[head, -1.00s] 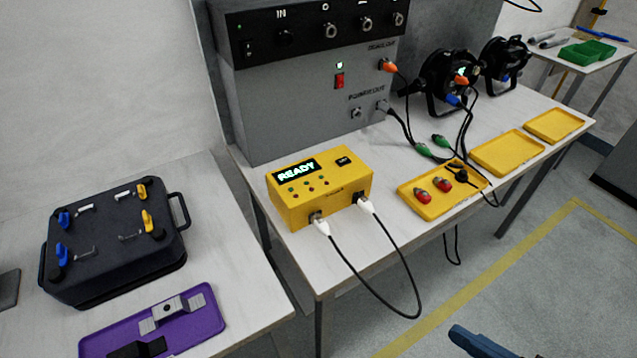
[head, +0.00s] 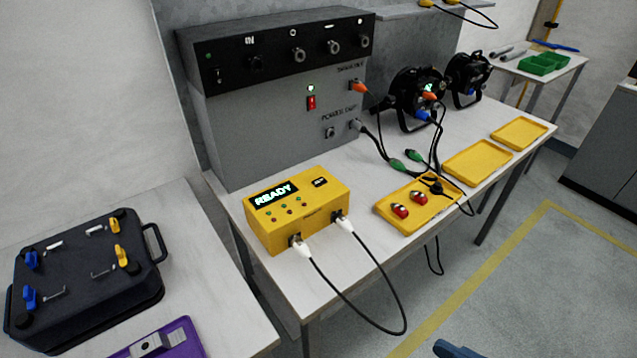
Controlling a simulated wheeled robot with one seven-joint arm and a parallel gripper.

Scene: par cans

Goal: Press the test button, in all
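A yellow tester box (head: 297,211) stands on the white bench, its display (head: 273,195) lit with "READY". A small black button or label (head: 319,182) sits at the right of its top; its lettering is too small to read. Several small coloured lights or buttons dot the top below the display. A black cable (head: 404,296) with white plugs loops from one front socket of the tester to the other. My gripper's fingertips are not in view; only a blue piece, probably of my arm, shows at the bottom edge.
A grey power unit (head: 270,130) stands behind the tester. A yellow tray (head: 408,228) with red connectors lies to its right, beside two empty yellow trays. Black par cans (head: 408,97) stand at the back. A dark case (head: 85,275) sits on the left table. The floor in front is clear.

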